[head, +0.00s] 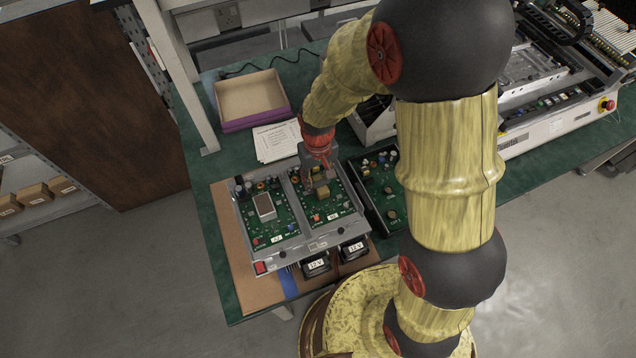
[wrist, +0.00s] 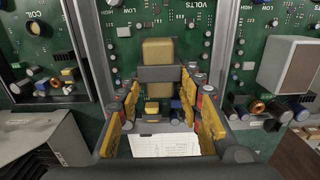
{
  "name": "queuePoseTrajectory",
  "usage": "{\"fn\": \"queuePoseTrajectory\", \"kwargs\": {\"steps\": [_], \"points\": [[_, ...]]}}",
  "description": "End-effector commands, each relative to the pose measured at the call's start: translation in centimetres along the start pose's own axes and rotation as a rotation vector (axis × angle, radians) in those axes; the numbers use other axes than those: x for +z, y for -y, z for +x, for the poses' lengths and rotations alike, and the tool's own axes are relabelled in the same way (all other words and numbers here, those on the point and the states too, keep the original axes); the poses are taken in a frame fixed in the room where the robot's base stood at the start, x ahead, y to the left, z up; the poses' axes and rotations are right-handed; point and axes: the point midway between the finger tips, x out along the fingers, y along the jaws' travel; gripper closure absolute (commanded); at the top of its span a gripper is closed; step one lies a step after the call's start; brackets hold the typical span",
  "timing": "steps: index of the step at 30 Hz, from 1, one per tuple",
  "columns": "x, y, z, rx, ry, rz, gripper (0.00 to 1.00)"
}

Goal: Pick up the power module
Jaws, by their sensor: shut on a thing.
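A tan-yellow block (head: 322,192), which I take to be the power module, is at the green circuit board (head: 338,202) in the right bay of the grey metal fixture (head: 315,244). In the wrist view the block (wrist: 157,51) shows between and beyond the finger ends, with a grey bar crossing it. My gripper (head: 318,177) points down over that board and is shut on the block. Its yellow-padded fingers (wrist: 160,108) also show in the wrist view. Whether the block touches the board cannot be told.
A second board (head: 268,212) with a pale rectangular part (head: 264,207) fills the fixture's left bay. Another board (head: 384,189) lies to the right. Behind are paper sheets (head: 276,142) and an open cardboard box (head: 250,97). Machinery (head: 548,128) occupies the table's right side.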

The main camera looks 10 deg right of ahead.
Motion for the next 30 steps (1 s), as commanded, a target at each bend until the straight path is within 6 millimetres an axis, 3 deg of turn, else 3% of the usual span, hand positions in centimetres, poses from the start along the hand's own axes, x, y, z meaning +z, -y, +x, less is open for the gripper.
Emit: {"fn": "queuePoseTrajectory", "kwargs": {"steps": [10, 30], "points": [[-0.01, 0.00, 0.00, 0.000, 0.000, 0.000, 1.00], [-0.13, 0.00, -0.19, 0.000, -0.003, 0.000, 1.00]]}}
